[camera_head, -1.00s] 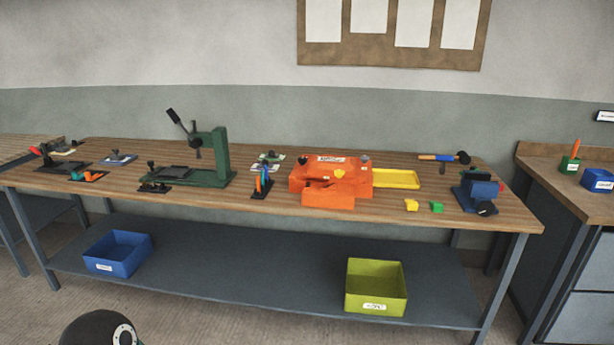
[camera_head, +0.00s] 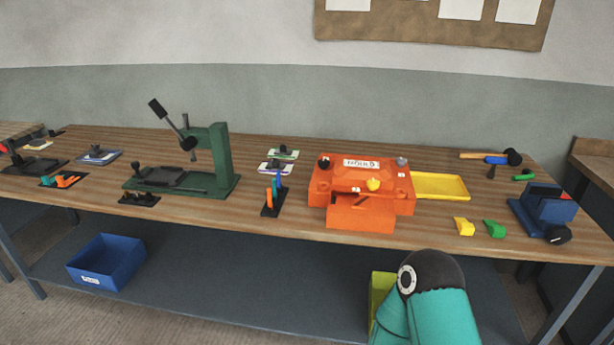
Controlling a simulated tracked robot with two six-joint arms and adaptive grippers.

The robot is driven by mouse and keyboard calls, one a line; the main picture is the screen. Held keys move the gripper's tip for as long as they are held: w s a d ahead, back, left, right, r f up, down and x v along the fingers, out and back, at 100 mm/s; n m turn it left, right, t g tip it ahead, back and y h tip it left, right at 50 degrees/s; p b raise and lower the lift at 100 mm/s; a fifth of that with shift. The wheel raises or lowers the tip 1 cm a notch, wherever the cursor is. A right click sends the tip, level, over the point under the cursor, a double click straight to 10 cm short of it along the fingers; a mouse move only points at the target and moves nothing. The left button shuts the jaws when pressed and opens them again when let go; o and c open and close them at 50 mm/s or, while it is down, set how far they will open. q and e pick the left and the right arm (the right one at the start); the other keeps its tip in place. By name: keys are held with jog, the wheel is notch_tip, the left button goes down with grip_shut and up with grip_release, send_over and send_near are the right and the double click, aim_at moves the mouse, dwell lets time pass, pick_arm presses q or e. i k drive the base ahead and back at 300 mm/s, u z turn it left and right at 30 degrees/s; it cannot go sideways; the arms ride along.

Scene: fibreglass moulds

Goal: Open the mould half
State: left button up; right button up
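The orange mould (camera_head: 340,180) sits on the workbench right of the middle. A white label, a yellow knob (camera_head: 373,184) and dark and grey fittings show on its top. An orange block (camera_head: 360,214) projects at its front. I cannot tell from here whether its halves are apart. A teal arm link of mine with a dark rounded joint shows at the bottom right, in front of the bench. Neither of my grippers shows in the head view, and nothing of mine touches the mould.
A yellow tray (camera_head: 465,188) lies right of the mould, with yellow (camera_head: 464,227) and green wedges (camera_head: 494,229) in front. A blue vise (camera_head: 545,212) stands at the right end, a green lever press (camera_head: 216,165) at left. Blue (camera_head: 105,262) and yellow-green bins (camera_head: 377,290) sit on the lower shelf.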

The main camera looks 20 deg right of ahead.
aim_at(347, 177)
jog(key=z, duration=0.25)
jog(key=i, duration=1.15)
jog(key=z, duration=0.7)
jog(key=k, duration=0.8)
jog(key=z, duration=0.15)
jog(key=i, duration=0.85)
jog(key=u, duration=0.05)
